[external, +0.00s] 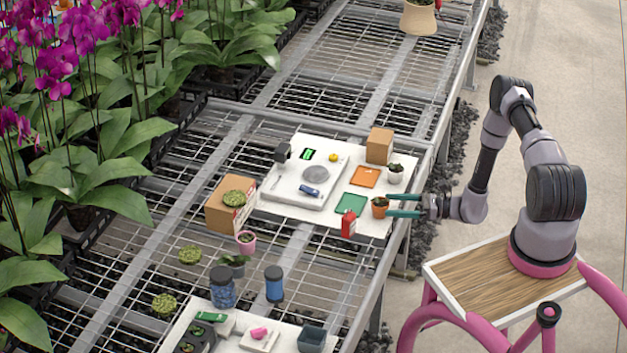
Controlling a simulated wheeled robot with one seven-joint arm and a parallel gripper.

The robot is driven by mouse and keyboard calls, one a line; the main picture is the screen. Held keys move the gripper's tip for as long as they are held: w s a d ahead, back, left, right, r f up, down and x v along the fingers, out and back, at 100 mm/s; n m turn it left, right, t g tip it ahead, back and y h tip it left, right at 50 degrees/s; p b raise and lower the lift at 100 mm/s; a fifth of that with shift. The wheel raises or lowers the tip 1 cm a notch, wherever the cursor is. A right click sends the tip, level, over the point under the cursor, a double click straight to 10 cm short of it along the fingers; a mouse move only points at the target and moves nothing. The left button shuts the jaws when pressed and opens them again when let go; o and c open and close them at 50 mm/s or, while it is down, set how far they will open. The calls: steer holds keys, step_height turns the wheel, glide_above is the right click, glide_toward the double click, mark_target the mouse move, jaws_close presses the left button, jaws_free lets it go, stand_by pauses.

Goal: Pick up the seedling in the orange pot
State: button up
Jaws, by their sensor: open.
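The seedling in the orange pot (379,207) stands upright near the right edge of a white board on the wire bench. My gripper (392,206) reaches in from the right, level and low, with its green fingers open. The fingertips are right at the pot's right side. I cannot tell whether they touch it or how far the pot lies between them. Another small seedling in a pale pot (396,174) stands just behind it.
Nearby are a green square mat (352,204), an orange square mat (365,176), a cardboard box (380,146) and a white scale (305,184). The bench's right edge lies beneath my gripper.

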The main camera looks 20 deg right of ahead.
mark_target(382, 204)
steer(key=shift+x, duration=1.95)
steer(key=shift+r, duration=0.2)
steer(key=c, duration=1.4)
